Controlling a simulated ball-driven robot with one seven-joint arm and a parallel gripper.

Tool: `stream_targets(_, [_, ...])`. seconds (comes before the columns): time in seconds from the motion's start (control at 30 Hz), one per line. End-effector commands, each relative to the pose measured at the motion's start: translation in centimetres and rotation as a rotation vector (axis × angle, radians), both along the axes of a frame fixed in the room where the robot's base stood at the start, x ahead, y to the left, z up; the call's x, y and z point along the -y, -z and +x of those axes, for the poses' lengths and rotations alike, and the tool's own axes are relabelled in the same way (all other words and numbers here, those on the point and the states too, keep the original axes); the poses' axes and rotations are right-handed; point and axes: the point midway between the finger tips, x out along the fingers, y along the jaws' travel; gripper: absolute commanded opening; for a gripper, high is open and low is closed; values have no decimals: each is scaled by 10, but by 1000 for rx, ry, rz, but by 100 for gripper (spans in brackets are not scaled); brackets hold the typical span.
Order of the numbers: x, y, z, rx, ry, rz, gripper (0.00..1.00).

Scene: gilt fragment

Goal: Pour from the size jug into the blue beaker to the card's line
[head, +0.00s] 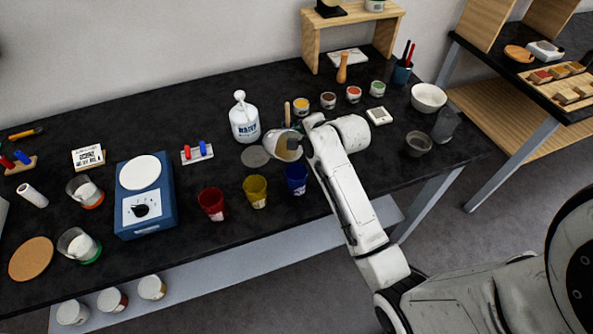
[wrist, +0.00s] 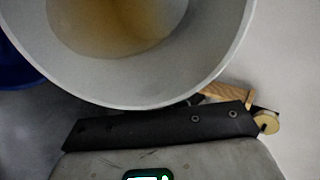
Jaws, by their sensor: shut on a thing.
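The size jug (head: 279,142) is grey and is held off the table, above and behind the blue beaker (head: 297,179). It looks tilted, and amber liquid shows inside it in the wrist view (wrist: 118,22). My gripper (head: 304,130) is shut on the jug; its dark jaw part shows below the jug in the wrist view (wrist: 160,128). The blue beaker stands upright; its inside level cannot be made out. A blue edge (wrist: 14,65) shows left of the jug in the wrist view. No stream is visible. A white card with black lettering (head: 88,157) stands at left; its line is unreadable.
A yellow beaker (head: 255,190) and a red beaker (head: 212,203) stand left of the blue one. A white bottle (head: 244,120) and a grey disc (head: 255,156) are left of the jug. Small paint pots (head: 328,100) stand behind. A glass (head: 418,143) stands at right.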

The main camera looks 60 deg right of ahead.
Motion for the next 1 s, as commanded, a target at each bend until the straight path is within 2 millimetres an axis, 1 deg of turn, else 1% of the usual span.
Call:
stream_targets(0.2, [1,4,0,57,4,-18,0])
stream_targets(1.0, [1,-6,0,162,6,-48,0])
